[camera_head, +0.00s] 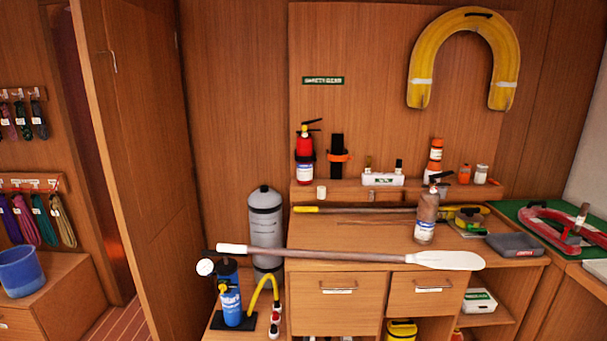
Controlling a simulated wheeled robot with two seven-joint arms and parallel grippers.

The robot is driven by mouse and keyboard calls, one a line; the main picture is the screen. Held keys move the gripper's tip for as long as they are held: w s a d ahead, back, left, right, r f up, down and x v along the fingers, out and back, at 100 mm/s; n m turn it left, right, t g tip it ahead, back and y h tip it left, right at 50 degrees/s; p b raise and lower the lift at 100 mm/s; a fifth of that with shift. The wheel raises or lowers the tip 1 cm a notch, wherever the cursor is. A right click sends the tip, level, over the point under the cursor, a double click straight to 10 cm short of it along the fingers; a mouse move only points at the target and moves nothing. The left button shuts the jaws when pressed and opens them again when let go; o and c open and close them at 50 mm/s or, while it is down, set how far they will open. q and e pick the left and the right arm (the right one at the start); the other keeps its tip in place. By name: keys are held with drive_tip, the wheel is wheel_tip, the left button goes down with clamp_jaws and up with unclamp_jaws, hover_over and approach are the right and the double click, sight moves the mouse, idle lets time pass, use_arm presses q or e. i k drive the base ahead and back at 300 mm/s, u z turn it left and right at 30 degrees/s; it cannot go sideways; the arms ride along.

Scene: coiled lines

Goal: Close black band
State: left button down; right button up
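A red fire extinguisher (304,146) stands upright on the shelf against the back wall. A dark band (306,156) appears to cross its body; whether it is open or closed is too small to tell. Beside it a black upright holder (337,145) with an orange strip is fixed to the wall. A grey cylinder (265,224) stands left of the cabinet and also has a dark band (266,210) around its upper part. I cannot tell which band is the task's one. Neither of my grippers is in view.
A paddle (350,256) lies across the cabinet's front edge. A brown bottle (427,218) and dark case (514,245) stand on the cabinet top. A blue pump (230,296) stands lower left. An open door (135,170) stands at left. Coiled lines (40,220) hang beyond it.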

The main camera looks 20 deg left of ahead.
sight(298, 158)
drive_tip(key=k, duration=0.65)
drive_tip(key=u, duration=0.8)
drive_tip(key=i, duration=1.5)
drive_tip(key=z, duration=0.85)
drive_tip(key=i, duration=0.55)
drive_tip(key=z, duration=0.6)
